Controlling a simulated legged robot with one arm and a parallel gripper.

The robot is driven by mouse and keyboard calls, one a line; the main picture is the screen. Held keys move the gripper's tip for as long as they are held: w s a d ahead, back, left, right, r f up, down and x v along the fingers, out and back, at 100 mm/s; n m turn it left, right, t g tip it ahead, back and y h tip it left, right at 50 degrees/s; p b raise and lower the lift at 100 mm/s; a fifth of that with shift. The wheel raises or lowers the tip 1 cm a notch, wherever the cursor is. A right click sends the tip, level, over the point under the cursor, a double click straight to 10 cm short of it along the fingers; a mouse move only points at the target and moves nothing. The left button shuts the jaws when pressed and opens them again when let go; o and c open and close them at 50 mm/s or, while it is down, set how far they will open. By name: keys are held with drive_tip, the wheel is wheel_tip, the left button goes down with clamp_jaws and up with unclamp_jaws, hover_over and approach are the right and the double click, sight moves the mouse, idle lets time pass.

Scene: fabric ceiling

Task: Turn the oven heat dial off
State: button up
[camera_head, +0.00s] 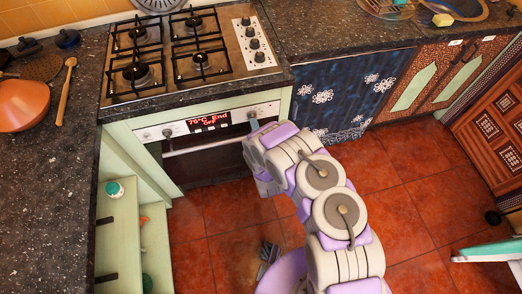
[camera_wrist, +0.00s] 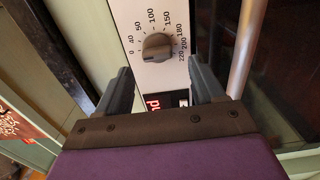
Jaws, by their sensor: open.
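The oven heat dial (camera_wrist: 157,46) is a dark round knob with a raised grip bar on a pale panel, ringed by numbers from 0 to 220. I cannot tell which number it points to. My gripper (camera_wrist: 160,80) is open and empty, its two dark fingers apart, with the dial ahead between their lines. In the head view my gripper (camera_head: 254,126) is at the right end of the oven's front panel (camera_head: 228,112), close to its right knob. A red lit display (camera_head: 209,123) on the panel reads "75°C End Off"; part of it shows between the fingers in the wrist view.
A second panel knob (camera_head: 167,133) is left of the display. The oven handle (camera_wrist: 246,45) runs beside my right finger in the wrist view. A gas hob (camera_head: 150,88) with several knobs is above.

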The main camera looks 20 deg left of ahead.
drive_tip(key=p+v, duration=0.3)
drive_tip(key=v, duration=1)
drive_tip(key=shift+s, duration=0.15)
drive_tip(key=shift+a+f, duration=0.1)
idle(0.5)
